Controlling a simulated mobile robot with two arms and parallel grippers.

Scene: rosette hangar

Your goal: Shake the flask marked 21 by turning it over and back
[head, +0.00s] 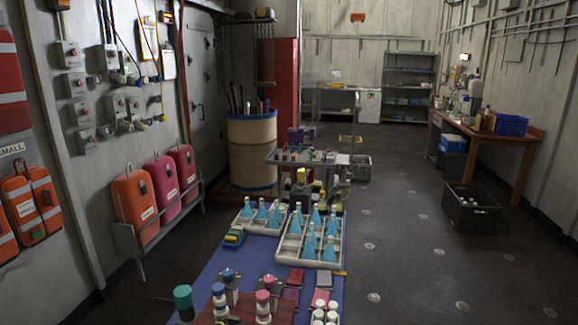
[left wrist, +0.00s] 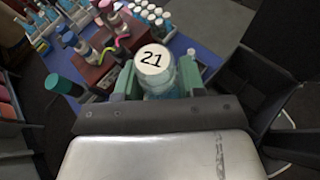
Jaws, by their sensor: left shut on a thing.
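The flask marked 21 (left wrist: 152,59) shows in the left wrist view, its round white top with a black 21 facing the camera and its clear, bluish body below. My left gripper (left wrist: 160,84) is shut on it, with a green finger pad at each side. The lower part of the flask is hidden behind the gripper. The blue table shows beyond it, and I cannot tell how far the flask is above it or how it leans. Neither gripper shows in the head view, and my right gripper is in neither view.
The blue-topped table (head: 228,267) bears a grey tray (head: 284,254) of blue flasks, dark-red blocks with capped bottles (head: 263,306), and white-capped vials (head: 325,311). A cart (head: 311,161) stands behind it. A black crate (head: 471,207) sits right on open floor.

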